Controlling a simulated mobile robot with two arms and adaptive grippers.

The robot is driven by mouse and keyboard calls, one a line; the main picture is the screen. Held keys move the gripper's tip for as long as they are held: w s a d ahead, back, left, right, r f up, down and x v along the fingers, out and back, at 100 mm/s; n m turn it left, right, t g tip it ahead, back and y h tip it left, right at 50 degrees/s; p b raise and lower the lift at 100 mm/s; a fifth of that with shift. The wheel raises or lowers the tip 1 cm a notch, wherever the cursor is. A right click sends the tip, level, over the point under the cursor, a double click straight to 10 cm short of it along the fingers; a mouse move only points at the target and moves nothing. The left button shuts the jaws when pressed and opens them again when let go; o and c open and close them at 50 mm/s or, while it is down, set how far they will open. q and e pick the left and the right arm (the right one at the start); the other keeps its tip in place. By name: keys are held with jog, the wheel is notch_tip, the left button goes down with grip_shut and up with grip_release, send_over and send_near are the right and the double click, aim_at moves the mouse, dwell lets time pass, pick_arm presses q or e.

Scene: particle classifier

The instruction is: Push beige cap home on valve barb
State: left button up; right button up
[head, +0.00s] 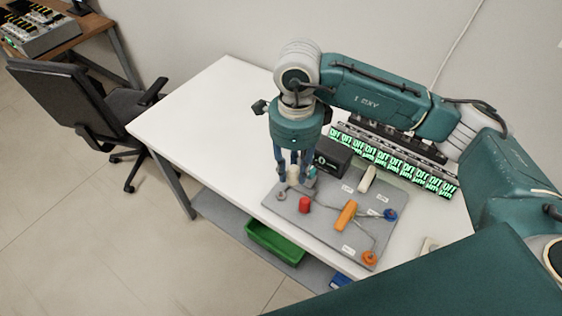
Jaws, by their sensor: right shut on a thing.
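A grey board (325,232) lies on the white table, with fittings and small white labels on it. My right gripper (293,179) points down over the board's left back corner. Its fingers are shut on a small pale piece, seemingly the beige cap (292,181), low at the board. The fingers hide most of it, and I cannot tell how it sits on the barb. A beige cylindrical piece (368,178) stands apart at the back of the board. A grey ring-shaped fitting (281,195) is just below the fingertips. My left gripper is not in view.
A red cap (304,204), an orange handle (346,215), a blue knob (390,214) and an orange knob (369,257) stand on the board. A black box (332,158) and a row of green-lit displays (395,165) stand behind. The table's left side is clear.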

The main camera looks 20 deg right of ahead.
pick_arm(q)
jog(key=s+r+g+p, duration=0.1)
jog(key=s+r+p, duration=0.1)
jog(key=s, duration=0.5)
pick_arm(e)
jog(key=w+f+m+b, duration=0.1)
jog(key=f+m, duration=0.2)
jog(key=m, duration=0.4)
jog(key=w+f+m+b, duration=0.1)
jog(key=w+f+m, duration=0.1)
jog(key=m, duration=0.6)
jog(key=w+a+f+m+b, duration=0.1)
jog(key=w+f+m, duration=0.1)
jog(key=f+m, duration=0.2)
jog(key=shift+w+f+m, duration=0.1)
jog(key=shift+f+m, duration=0.05)
jog(key=shift+m, duration=0.75)
jog(key=shift+w+f+m, duration=0.1)
jog(key=shift+f+m, duration=0.05)
jog(key=shift+m, duration=0.75)
jog(key=shift+f+b, duration=0.7)
jog(key=shift+f, duration=0.15)
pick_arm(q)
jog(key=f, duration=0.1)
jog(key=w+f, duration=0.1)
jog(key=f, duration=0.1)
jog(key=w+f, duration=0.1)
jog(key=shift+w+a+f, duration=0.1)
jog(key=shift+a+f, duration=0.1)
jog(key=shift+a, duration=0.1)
